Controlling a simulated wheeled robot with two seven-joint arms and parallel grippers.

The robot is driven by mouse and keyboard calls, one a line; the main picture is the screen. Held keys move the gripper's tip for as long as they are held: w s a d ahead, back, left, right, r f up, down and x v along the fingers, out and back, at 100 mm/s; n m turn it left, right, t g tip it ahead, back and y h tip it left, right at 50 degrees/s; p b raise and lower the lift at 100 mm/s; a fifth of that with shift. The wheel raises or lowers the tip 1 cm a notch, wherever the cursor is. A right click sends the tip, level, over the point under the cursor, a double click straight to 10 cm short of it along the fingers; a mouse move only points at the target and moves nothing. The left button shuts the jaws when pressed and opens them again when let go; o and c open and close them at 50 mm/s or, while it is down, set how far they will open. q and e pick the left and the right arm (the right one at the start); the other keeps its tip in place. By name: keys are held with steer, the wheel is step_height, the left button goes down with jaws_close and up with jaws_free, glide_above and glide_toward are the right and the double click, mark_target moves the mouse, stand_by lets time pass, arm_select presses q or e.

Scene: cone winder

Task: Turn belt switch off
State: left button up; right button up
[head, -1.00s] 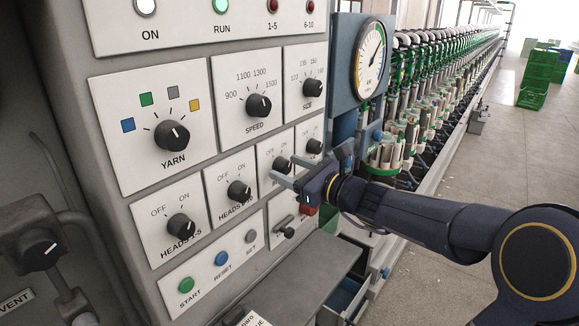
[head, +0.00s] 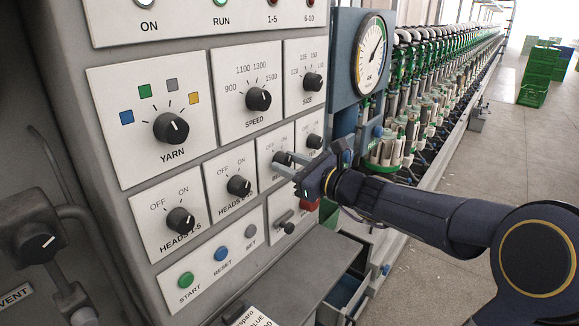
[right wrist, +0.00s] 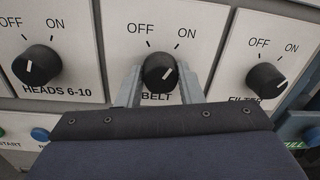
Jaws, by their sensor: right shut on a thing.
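The belt switch is a round black knob on a white plate marked OFF and ON; it shows in the right wrist view (right wrist: 159,73), and its white mark points up and right, towards ON. In the head view the belt knob (head: 282,158) is partly hidden by my right gripper (head: 288,160). In the right wrist view the two grey fingers of my right gripper (right wrist: 160,85) stand on either side of the knob, shut on it. My left gripper is not in view.
The heads 6-10 knob (right wrist: 37,65) and the filter knob (right wrist: 266,80) flank the belt switch closely. A red button (head: 308,205) and a small lever (head: 287,228) sit below. A grey ledge (head: 290,275) juts out under the panel, with a dial gauge (head: 371,55) at upper right.

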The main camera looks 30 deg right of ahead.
steer(key=n+b, duration=0.3)
steer(key=b, duration=0.1)
steer(key=n+b, duration=0.3)
steer(key=b, duration=0.2)
steer(key=n+b, duration=0.3)
steer(key=b, duration=0.1)
steer(key=shift+f+n, duration=0.3)
steer(key=shift+f, duration=0.05)
steer(key=shift+r+n+b, duration=0.2)
steer(key=shift+n+b, duration=0.9)
steer(key=shift+b, duration=0.1)
steer(key=o, duration=1)
steer(key=shift+c, duration=0.2)
steer(key=b+v, duration=0.1)
steer(key=v, duration=0.7)
steer(key=shift+w+f, duration=0.1)
